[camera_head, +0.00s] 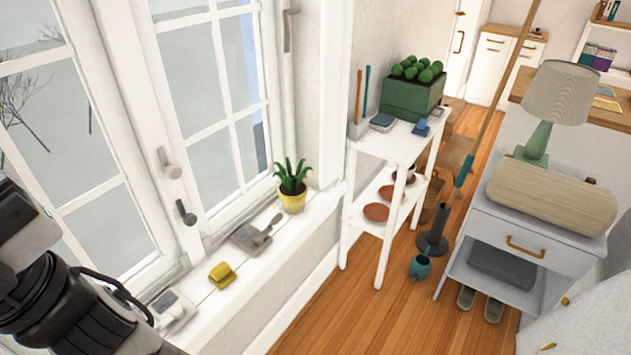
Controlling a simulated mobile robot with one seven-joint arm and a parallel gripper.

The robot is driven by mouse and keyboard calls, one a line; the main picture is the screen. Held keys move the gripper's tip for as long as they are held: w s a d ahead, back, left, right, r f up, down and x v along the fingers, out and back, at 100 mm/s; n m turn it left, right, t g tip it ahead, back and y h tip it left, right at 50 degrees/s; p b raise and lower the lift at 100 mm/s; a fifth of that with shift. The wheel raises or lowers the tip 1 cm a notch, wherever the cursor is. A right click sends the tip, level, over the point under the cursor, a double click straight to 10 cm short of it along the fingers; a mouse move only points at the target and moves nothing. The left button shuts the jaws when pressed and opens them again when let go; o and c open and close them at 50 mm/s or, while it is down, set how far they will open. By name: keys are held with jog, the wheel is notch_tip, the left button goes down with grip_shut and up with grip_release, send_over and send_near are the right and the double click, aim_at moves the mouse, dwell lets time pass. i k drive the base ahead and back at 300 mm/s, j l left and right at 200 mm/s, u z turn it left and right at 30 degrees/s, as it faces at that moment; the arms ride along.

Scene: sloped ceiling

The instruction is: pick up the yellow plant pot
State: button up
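The yellow plant pot (292,201) stands upright on the white window sill, with a spiky green plant (291,174) in it. It is near the far end of the sill, close to the window frame and the wall corner. My dark arm shows at the lower left, well apart from the pot. My gripper's fingertips cannot be made out in this view.
On the sill (238,290) nearer me lie a grey object (250,238), a yellow object (222,274) and a pale device (172,308). Window handles (186,212) jut out above. A white shelf (372,178) stands right of the pot. Wooden floor (370,318) is clear in front.

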aim_at(293, 191)
jog(key=i+l+z, duration=0.1)
jog(key=i+l, duration=0.15)
jog(key=i+l+z, duration=0.1)
jog(key=i+l, duration=0.15)
jog(key=i, duration=0.25)
jog(key=i+l, duration=0.15)
jog(key=i, duration=0.25)
jog(key=l+z, duration=0.05)
